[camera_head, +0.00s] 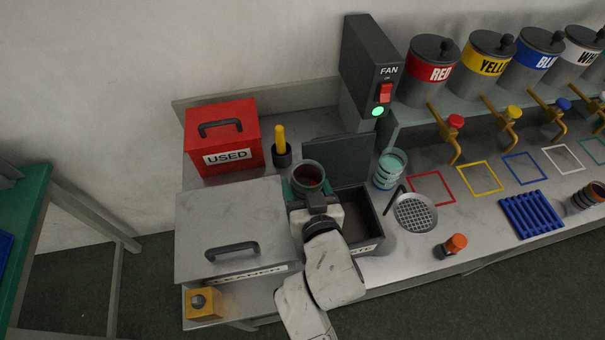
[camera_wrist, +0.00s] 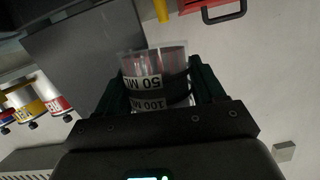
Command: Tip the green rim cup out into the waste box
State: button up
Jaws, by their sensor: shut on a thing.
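A clear cup with a green rim (camera_head: 309,166) and dark red contents is in my gripper (camera_head: 308,188). In the head view I look down into its mouth, so it stands roughly upright. In the wrist view the cup (camera_wrist: 155,65) shows 50 ML and 100 ML marks and a reddish inside between the two dark green fingers (camera_wrist: 160,88), which are shut on it. An open dark box (camera_head: 372,210), probably the waste box, stands right of and nearer than the cup. Its grey lid (camera_head: 342,157) is raised behind.
A red USED box (camera_head: 222,140) and a yellow-handled tool in a dark holder (camera_head: 281,150) stand back left. A large grey lidded box (camera_head: 232,225) is left of my gripper.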

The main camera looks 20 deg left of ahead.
dwell(0.4)
jog(key=shift+d+f+m+y+b, duration=0.15)
jog(key=shift+f+m+y+b, duration=0.15)
jog(key=shift+f+b, duration=0.8)
jog(key=shift+d+f+m+y+b, duration=0.25)
jog(key=shift+f+b, duration=0.4)
jog(key=shift+b, duration=0.8)
jog(key=m, duration=0.1)
jog(key=d+r+m+t+y+b, duration=0.1)
jog(key=shift+w+r+m, duration=0.15)
jog(key=shift+m, duration=0.2)
jog(key=shift+d+r+m+t+y+b, duration=0.15)
jog(key=shift+r+m+t+y+b, duration=0.3)
jog(key=shift+m+b, duration=0.45)
jog(key=shift+r+m+t+b, duration=0.25)
jog(key=shift+r+m+b, duration=0.05)
jog(key=shift+b, duration=0.6)
jog(key=shift+a+r+m+t+b, duration=0.25)
jog(key=shift+m+b, duration=0.35)
jog(key=shift+b, duration=0.7)
jog(key=shift+r+m+t+y+b, duration=0.15)
jog(key=shift+r+m+t+b, duration=0.45)
jog(key=shift+b, duration=1.45)
jog(key=shift+r+m+t+y+b, duration=0.2)
jog(key=shift+m+b, duration=0.7)
jog(key=shift+b, duration=1.15)
jog(key=shift+r+b, duration=0.25)
jog(key=shift+b, duration=0.3)
